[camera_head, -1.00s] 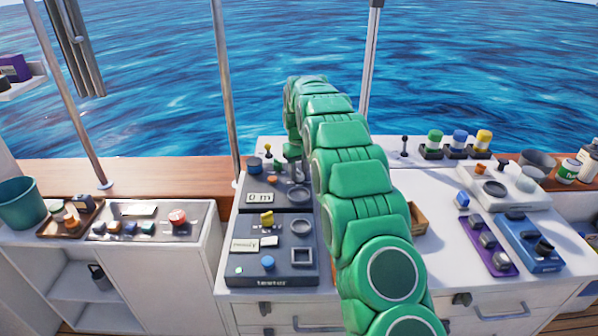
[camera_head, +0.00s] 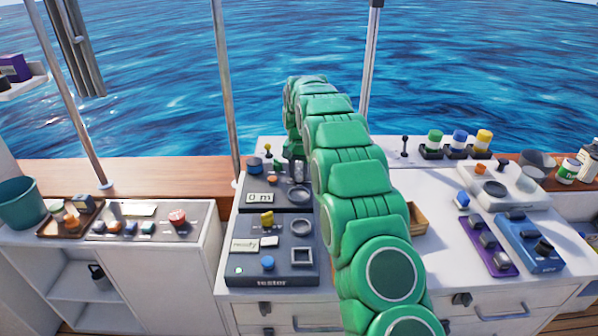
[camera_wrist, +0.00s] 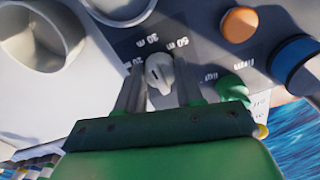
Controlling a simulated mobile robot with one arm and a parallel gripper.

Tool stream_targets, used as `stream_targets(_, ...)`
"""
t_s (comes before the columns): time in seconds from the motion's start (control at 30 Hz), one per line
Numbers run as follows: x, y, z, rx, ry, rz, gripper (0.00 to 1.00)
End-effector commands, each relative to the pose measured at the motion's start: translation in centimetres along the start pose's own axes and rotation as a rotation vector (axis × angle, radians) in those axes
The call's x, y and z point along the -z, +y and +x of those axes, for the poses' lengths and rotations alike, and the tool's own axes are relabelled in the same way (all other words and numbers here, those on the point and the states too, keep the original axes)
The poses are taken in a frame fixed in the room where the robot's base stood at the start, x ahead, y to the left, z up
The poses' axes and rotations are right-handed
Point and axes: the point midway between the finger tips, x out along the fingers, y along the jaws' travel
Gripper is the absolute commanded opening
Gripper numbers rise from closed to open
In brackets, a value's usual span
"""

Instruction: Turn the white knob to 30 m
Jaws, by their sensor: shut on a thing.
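The white knob (camera_wrist: 158,72) sits between the two fingers of my gripper (camera_wrist: 160,66) in the wrist view. My gripper is shut on it. The printed marks "30 m" (camera_wrist: 149,39) and "50 m" (camera_wrist: 178,47) lie on the dark panel (camera_wrist: 208,45) just beyond the knob. Other marks beside the fingers are partly covered or hard to read. Which mark the knob points at is not clear. In the head view, the display (camera_head: 260,198) on the upper dark panel reads "0 m". My green arm and gripper hide the knob there.
Close around the knob in the wrist view are an orange button (camera_wrist: 239,24), a blue knob (camera_wrist: 296,62) and a green button (camera_wrist: 232,89). A pale round cup shape (camera_wrist: 45,38) stands at upper left. In the head view, the tester panel (camera_head: 270,282) lies nearer.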

Motion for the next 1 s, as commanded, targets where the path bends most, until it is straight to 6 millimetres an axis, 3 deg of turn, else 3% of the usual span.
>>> stream_targets(0.5, 0.14, -0.02, -0.23, 0.002, 0.006, 0.017, 0.06)
stream_targets(0.53, 0.14, -0.02, -0.23, 0.002, 0.006, 0.017, 0.41)
stream_targets(0.67, 0.10, -0.02, -0.16, 0.002, 0.004, 0.017, 0.61)
stream_targets(1.0, 0.06, -0.01, -0.18, 0.001, 0.002, 0.017, 0.62)
